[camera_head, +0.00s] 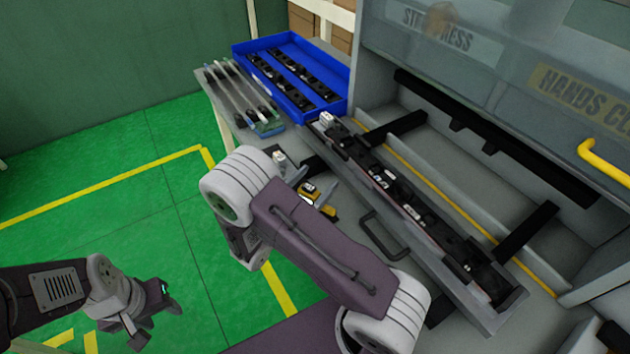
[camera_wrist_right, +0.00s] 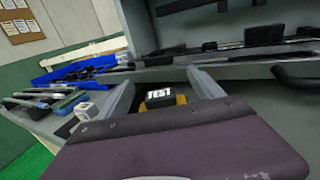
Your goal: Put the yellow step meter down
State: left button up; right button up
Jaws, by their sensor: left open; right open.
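The yellow step meter (camera_head: 310,192), yellow with a black and white display face, is on the grey work surface, partly hidden by my right arm. In the right wrist view the step meter (camera_wrist_right: 160,98) sits between and beyond the two fingers of my right gripper (camera_wrist_right: 162,92). That gripper is open, with a gap visible at each side of the meter. In the head view my right gripper (camera_head: 308,180) is mostly hidden behind its own arm. My left gripper (camera_head: 152,300) is open and empty over the green floor at lower left.
A blue tray (camera_head: 341,100) with dark strips stands at the back, beside several clear rods (camera_head: 238,95). A long fixture (camera_head: 410,210) with dark parts runs along the press. A small white block (camera_head: 279,157) is near my right gripper. A black handle (camera_head: 383,238) stands in front.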

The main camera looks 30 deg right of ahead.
jog(key=shift+r, duration=0.2)
jog(key=p+v, duration=0.1)
jog(key=v, duration=1.1)
jog(key=shift+a+f, duration=0.1)
